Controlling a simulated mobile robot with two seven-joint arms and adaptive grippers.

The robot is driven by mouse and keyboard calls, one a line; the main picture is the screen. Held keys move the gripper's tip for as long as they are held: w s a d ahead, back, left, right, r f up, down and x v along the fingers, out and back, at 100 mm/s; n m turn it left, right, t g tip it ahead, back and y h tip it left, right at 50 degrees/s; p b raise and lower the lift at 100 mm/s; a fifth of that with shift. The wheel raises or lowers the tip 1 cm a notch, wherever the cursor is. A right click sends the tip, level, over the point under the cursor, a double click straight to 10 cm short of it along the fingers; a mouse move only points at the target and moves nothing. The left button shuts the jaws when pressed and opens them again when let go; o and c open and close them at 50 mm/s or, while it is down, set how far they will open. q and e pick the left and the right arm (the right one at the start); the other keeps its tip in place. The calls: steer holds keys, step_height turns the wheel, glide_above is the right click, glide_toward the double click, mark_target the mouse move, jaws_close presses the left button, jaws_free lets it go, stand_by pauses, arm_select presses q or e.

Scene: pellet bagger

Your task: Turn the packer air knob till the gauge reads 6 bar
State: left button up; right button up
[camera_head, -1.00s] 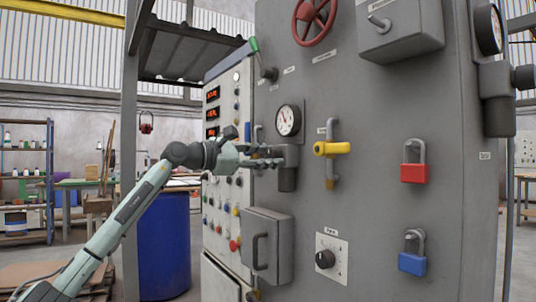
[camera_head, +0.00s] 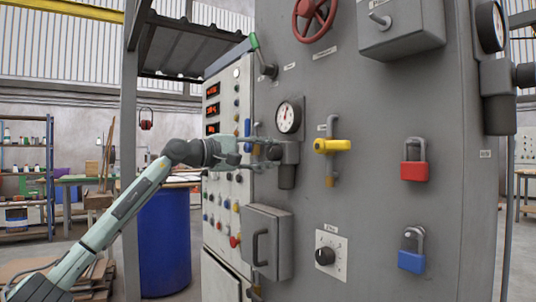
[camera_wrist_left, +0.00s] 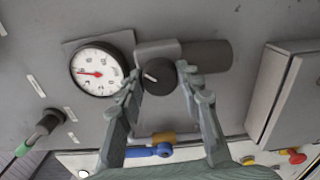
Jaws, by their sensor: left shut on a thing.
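The packer air knob (camera_head: 275,152) is a dark round knob on the left side of a grey regulator body (camera_head: 287,176), on the front of the grey machine. In the left wrist view the knob (camera_wrist_left: 158,76) shows a light mark on its face. My left gripper (camera_head: 266,153) is shut on the knob, with one finger on each side of it in the wrist view (camera_wrist_left: 160,80). The round white gauge (camera_head: 289,117) is just above the regulator; it also shows in the wrist view (camera_wrist_left: 97,70) with a red needle. Its numbers are too small to read. My right gripper is not in view.
A yellow-handled valve (camera_head: 332,146) is right of the regulator, with red (camera_head: 414,170) and blue (camera_head: 411,262) padlocks farther right. A grey box with a handle (camera_head: 267,242) protrudes below. A panel of buttons (camera_head: 217,190) stands behind my left gripper.

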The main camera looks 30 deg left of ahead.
arm_select(q)
steer(key=shift+f+m, duration=0.1)
steer(key=shift+m, duration=0.4)
steer(key=o, duration=1.2)
steer(key=shift+c, duration=0.2)
steer(key=v, duration=0.7)
steer(key=shift+s, duration=0.25)
